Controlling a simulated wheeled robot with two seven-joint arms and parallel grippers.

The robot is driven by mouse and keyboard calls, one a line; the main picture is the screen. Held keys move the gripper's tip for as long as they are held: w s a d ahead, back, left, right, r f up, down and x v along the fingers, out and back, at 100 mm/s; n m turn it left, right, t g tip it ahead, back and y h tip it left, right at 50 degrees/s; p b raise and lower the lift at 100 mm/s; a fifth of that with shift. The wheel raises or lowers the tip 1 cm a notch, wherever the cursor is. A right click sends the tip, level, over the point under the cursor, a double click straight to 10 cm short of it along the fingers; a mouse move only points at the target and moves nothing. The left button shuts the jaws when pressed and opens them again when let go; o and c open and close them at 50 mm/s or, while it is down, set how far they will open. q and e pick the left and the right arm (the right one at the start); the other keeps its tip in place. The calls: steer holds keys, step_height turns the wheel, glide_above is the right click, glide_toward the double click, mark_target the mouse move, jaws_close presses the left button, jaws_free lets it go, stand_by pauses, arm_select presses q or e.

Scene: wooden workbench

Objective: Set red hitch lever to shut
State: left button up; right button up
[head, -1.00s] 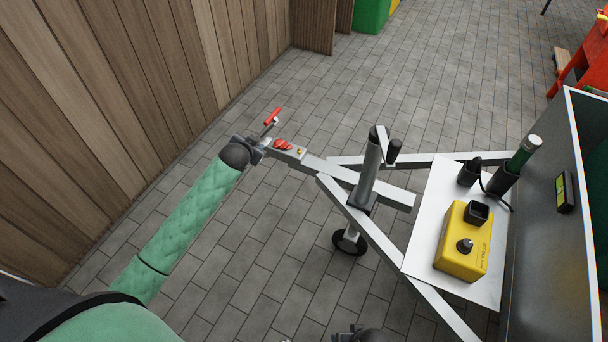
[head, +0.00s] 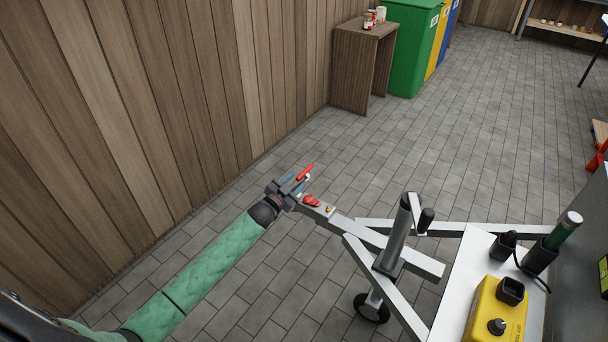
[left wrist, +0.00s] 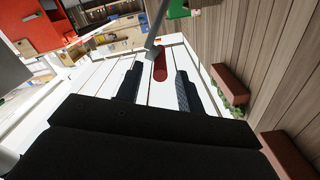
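The red hitch lever (head: 305,172) stands up at the front end of the grey trailer drawbar (head: 345,228), its red grip on a pale metal stem. In the left wrist view the red grip (left wrist: 160,66) and its grey stem lie just beyond the fingertips, in line with the gap between them. My left gripper (head: 293,187) is at the coupling, close beside the lever; in the left wrist view its two fingers (left wrist: 158,75) are apart with nothing clamped. Whether a finger touches the lever cannot be told. My right gripper is out of view.
A red part (head: 312,201) sits on the coupling behind the lever. A jack post (head: 397,238) with a wheel (head: 371,308) and a yellow box (head: 496,312) stand to the right. A wooden wall (head: 150,110) runs along the left. The paved floor beyond the coupling is clear.

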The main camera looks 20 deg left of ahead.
mark_target(304, 172)
arm_select(q)
steer(key=shift+x, duration=2.8)
jaws_close()
